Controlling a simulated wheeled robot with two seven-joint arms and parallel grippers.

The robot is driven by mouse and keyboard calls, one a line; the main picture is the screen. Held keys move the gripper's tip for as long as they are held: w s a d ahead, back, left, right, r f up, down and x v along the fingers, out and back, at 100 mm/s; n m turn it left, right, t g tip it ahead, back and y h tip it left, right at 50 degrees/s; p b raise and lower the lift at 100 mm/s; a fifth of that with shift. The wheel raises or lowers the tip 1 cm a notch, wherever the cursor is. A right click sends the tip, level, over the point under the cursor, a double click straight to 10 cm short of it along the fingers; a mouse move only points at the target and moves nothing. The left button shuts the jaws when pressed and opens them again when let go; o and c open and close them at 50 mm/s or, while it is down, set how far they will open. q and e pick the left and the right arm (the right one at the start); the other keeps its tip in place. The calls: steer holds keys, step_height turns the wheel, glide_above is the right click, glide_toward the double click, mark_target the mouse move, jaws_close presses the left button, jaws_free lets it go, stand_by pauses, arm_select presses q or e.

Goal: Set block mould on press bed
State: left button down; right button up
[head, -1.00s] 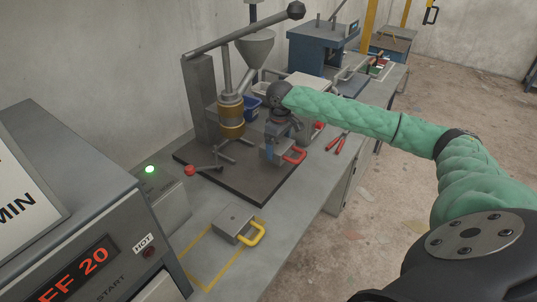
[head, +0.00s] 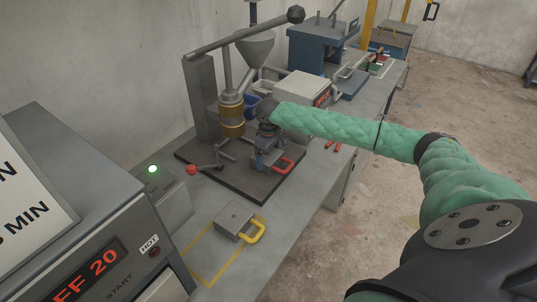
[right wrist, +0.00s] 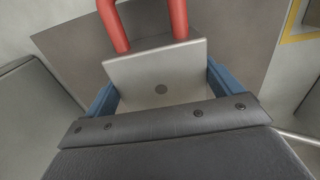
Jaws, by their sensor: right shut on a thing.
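My right gripper (head: 267,152) reaches in from the right over the front right part of the dark press bed (head: 232,177). Its blue fingers are shut on a grey metal block mould (head: 262,166) with a red loop handle (head: 284,165). In the right wrist view the mould's flat face with a round dark hole (right wrist: 160,72) lies between the blue fingers, its red handle pointing up the picture. The mould is right of the press's brass-coloured ram (head: 231,118). I cannot tell whether its underside touches the bed. My left gripper is not in view.
The press column (head: 203,100) and long lever (head: 243,36) rise behind. A heater box (head: 105,240) is at front left. Red-handled pliers (head: 336,146) lie right of the arm.

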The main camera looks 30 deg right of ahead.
mark_target(269, 155)
steer(key=o, duration=1.1)
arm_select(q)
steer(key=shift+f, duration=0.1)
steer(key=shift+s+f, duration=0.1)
arm_select(e)
steer(key=shift+r, duration=0.1)
steer(key=shift+r+b, duration=0.3)
steer(key=shift+r, duration=0.05)
arm_select(q)
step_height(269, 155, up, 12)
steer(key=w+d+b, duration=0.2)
steer(key=b, duration=0.1)
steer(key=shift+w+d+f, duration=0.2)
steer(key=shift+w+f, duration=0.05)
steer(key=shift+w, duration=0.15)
arm_select(e)
step_height(269, 155, up, 11)
